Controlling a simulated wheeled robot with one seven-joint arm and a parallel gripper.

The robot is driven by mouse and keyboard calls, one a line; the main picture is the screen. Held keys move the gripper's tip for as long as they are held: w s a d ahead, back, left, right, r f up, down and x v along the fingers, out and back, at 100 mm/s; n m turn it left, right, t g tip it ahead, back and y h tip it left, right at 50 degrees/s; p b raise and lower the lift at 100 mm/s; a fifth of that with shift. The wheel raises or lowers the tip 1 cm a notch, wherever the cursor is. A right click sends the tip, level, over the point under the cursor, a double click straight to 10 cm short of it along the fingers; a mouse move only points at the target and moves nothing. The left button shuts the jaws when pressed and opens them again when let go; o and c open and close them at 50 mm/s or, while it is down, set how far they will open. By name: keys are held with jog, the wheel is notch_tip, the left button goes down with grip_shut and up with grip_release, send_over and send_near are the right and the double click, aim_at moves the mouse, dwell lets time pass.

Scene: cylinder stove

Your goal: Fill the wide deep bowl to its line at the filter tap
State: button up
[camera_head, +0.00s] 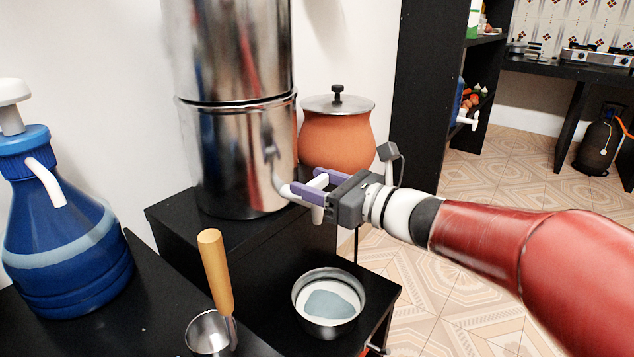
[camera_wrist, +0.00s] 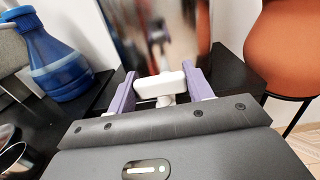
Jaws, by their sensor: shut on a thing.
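The steel filter (camera_head: 237,155) is a tall two-part cylinder on a black stand. Its tap (camera_head: 279,182) sticks out low on the right side, with a white lever that shows in the wrist view (camera_wrist: 160,87). My gripper (camera_head: 309,188) is shut on this white lever, one purple finger on each side. The wide steel bowl (camera_head: 327,331) stands upright on the lower black shelf, below the tap and my gripper. A pale blue-grey patch of water (camera_head: 330,305) covers part of its bottom. I cannot make out a fill line or a falling stream.
A steel ladle with a wooden handle (camera_head: 214,272) stands left of the bowl. A blue water jug (camera_head: 62,250) is at the far left. A lidded clay pot (camera_head: 336,140) stands right of the filter. Tiled floor (camera_head: 455,250) lies open to the right.

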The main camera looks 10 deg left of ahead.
jog(key=shift+g, duration=0.3)
jog(key=n+g+p, duration=0.1)
jog(key=n+g, duration=0.1)
jog(key=g, duration=0.1)
jog(key=n+g+y+p, duration=0.1)
jog(key=n+g+p, duration=0.1)
jog(key=g, duration=0.1)
jog(key=shift+w+r+n+p, duration=0.1)
jog(key=shift+r+n+p, duration=0.05)
jog(key=shift+n+p, duration=0.15)
jog(key=n+g+p, duration=0.2)
jog(key=g, duration=0.2)
jog(key=shift+p, duration=0.35)
jog(key=shift+n+g, duration=0.4)
jog(key=o, duration=1)
jog(key=shift+v, duration=3.9)
